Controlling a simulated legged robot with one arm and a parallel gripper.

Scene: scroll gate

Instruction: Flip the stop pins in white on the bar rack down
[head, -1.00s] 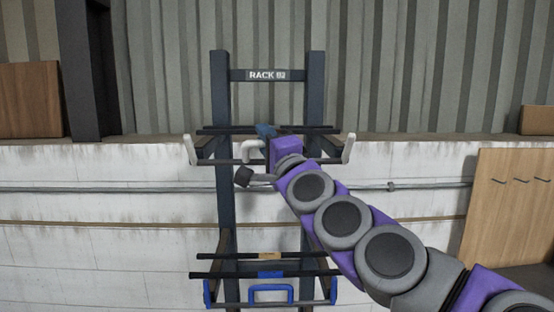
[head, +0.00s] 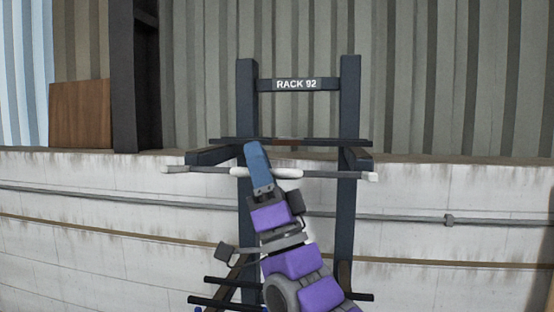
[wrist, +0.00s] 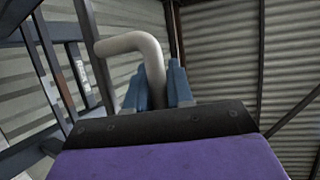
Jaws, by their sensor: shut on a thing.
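The dark bar rack (head: 350,220) stands ahead, with a "RACK 92" sign across its top. A crossbar (head: 335,174) runs along the front of its upper level. A white stop pin (head: 173,168) is at the crossbar's left end and another white stop pin (head: 372,177) at its right end; both look laid over, not upright. A white bent handle (head: 283,174) sits mid-crossbar. My gripper (head: 256,150) reaches up from below, its blue fingers shut on this handle. In the wrist view the white handle (wrist: 130,42) bends down between the fingers.
Dark bars (head: 325,142) lie on the upper level behind the crossbar. A white wall with a grey pipe (head: 448,220) runs behind the rack. A brown board (head: 80,115) stands at back left.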

